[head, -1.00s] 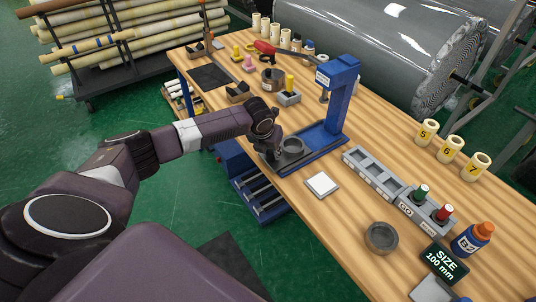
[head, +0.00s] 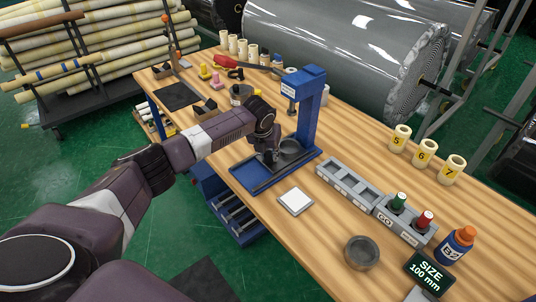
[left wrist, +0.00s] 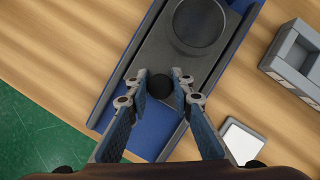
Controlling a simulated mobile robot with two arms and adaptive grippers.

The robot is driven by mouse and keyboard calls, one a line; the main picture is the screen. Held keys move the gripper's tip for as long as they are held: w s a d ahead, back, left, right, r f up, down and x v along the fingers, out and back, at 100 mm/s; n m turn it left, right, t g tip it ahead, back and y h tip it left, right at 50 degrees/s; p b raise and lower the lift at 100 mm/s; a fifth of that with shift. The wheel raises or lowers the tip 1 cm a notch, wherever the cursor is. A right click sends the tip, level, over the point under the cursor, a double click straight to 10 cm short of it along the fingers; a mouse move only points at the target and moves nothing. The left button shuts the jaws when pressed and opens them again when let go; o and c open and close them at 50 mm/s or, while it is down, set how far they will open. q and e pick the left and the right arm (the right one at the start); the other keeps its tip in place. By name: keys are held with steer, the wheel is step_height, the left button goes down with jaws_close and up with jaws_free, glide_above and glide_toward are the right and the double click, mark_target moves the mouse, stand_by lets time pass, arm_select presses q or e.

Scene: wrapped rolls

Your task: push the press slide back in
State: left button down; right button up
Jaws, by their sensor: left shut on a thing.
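The blue press (head: 311,105) stands on the bench with its upright at the back of a blue base (head: 246,181). The ring is close to the upright, near the press head. My left gripper (head: 270,157) is at the slide's front end, its fingers closed around a small black knob (left wrist: 159,86). Blue base shows bare in front of the slide. My right gripper is not in view.
A white square pad (head: 295,201) and a grey tray (head: 347,187) with green and red pegs lie right of the press. A loose grey ring (head: 361,252) and a size display (head: 429,270) are nearer the front. Bare wood lies between them.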

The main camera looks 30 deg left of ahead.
arm_select(q)
steer(key=c, duration=1.8)
jaws_free()
steer(key=shift+w+d+r, duration=0.15)
steer(key=shift+w+r, duration=0.05)
steer(key=shift+w, duration=0.1)
steer(key=shift+o, duration=0.6)
steer(key=shift+f, duration=0.1)
steer(key=shift+s, duration=0.1)
steer(key=v, duration=1.1)
steer(key=shift+r, duration=0.4)
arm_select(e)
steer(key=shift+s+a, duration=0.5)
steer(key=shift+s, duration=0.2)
arm_select(q)
steer(key=shift+s+d, duration=0.15)
steer(key=shift+s, duration=0.05)
